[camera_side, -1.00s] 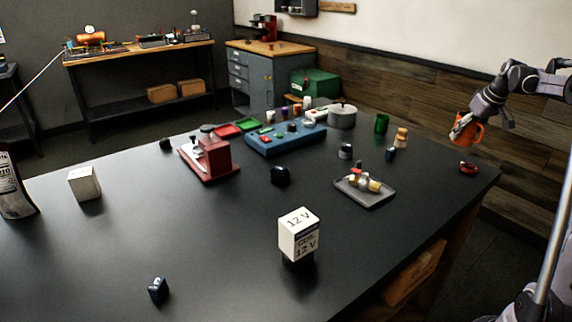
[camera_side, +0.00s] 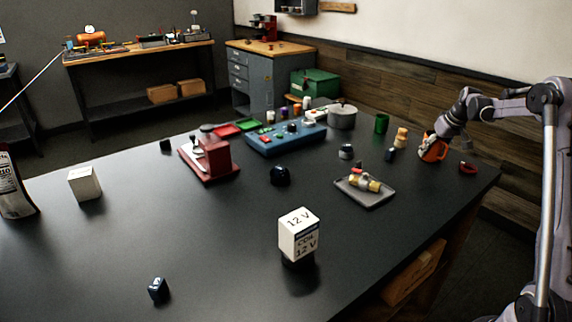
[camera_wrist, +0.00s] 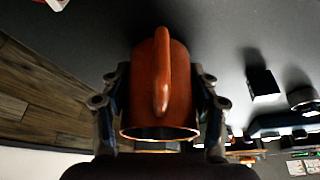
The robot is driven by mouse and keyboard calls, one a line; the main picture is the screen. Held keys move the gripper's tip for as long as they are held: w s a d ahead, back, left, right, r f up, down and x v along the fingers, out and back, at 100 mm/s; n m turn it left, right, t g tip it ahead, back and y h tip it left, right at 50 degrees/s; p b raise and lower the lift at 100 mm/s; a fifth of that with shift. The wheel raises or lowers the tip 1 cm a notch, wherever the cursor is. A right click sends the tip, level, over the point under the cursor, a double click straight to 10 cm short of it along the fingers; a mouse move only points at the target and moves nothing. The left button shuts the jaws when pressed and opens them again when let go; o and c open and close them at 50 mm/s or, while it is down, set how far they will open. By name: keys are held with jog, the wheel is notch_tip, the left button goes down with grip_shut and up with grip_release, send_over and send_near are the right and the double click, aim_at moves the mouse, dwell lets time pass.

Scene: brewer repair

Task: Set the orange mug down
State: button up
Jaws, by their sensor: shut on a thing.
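The orange mug (camera_side: 432,151) is at the right back of the dark table, at or just above its top; I cannot tell whether it touches. My gripper (camera_side: 436,140) is shut on the mug. In the wrist view the mug (camera_wrist: 160,90) sits between my two fingers (camera_wrist: 160,105), with its handle facing the camera and its rim toward the bottom of the picture. The underside of the mug is hidden.
A red object (camera_side: 467,168) lies right of the mug near the table edge. A dark block (camera_side: 390,155), a tan stacked piece (camera_side: 401,138) and a green cup (camera_side: 381,123) stand to its left. A grey tray (camera_side: 352,194) with fittings lies nearer the front.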

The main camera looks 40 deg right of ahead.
jog(key=o, duration=1.3)
jog(key=shift+f, duration=0.15)
